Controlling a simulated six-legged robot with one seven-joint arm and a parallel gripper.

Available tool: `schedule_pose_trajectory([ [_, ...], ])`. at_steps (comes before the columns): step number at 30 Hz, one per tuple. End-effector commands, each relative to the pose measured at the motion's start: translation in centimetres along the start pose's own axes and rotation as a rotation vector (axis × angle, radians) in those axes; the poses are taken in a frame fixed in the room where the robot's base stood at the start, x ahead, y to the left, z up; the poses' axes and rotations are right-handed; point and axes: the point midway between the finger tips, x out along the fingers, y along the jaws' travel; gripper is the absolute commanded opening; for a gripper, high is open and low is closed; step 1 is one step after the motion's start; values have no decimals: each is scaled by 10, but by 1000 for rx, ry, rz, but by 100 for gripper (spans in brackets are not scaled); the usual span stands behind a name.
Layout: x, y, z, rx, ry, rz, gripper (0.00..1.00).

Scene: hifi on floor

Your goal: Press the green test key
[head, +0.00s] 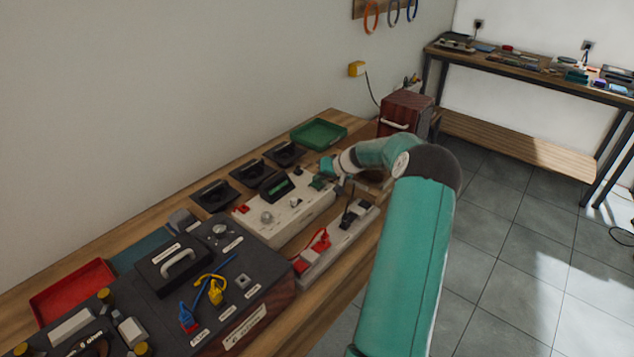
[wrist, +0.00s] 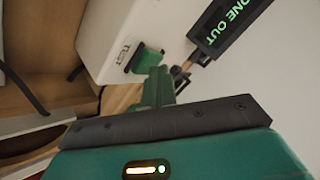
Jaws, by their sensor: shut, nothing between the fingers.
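The green test key (wrist: 146,58) sticks out of the white instrument box (wrist: 105,38), beside a small dark label, in the wrist view. My gripper (wrist: 160,76) is shut and empty. Its fingertips are right at the key and overlap its lower edge in the picture; I cannot tell whether they touch it. In the head view my gripper (head: 326,170) is at the far right end of the white box (head: 290,222), by the green key (head: 318,183).
A black "TONE OUT" part (wrist: 228,22) is close to the right of my fingers. A power strip (head: 338,240) with plugs lies in front of the box. Black trays (head: 214,195), a green tray (head: 318,133) and a dark console (head: 215,270) share the bench.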

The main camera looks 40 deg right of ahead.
Motion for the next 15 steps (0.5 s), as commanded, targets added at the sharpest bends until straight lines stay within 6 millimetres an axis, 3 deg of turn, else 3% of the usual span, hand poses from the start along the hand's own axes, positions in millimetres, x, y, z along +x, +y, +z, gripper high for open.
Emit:
schedule_pose_trajectory([
  [15,-8,-6,-6,-1,0,0,0],
])
